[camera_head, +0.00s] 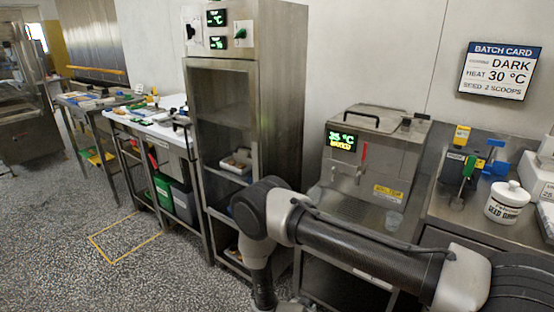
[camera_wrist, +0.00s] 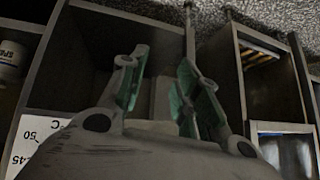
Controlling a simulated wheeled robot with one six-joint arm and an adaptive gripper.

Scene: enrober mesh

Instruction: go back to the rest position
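My gripper (camera_wrist: 162,68) shows in the wrist view with its two green-padded fingers spread apart. Nothing is between them. In the head view my arm reaches from the lower right across the front of the steel melter and bends down near the tall cabinet. The gripper itself cannot be made out there; the arm's end runs to the bottom edge.
The tall steel cabinet (camera_head: 275,90) stands behind my arm's elbow. The melter (camera_head: 375,150) and the counter with the seed jar (camera_head: 507,203) are behind and right. A work table (camera_head: 150,128) stands left. The speckled floor (camera_head: 60,250) at lower left is clear.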

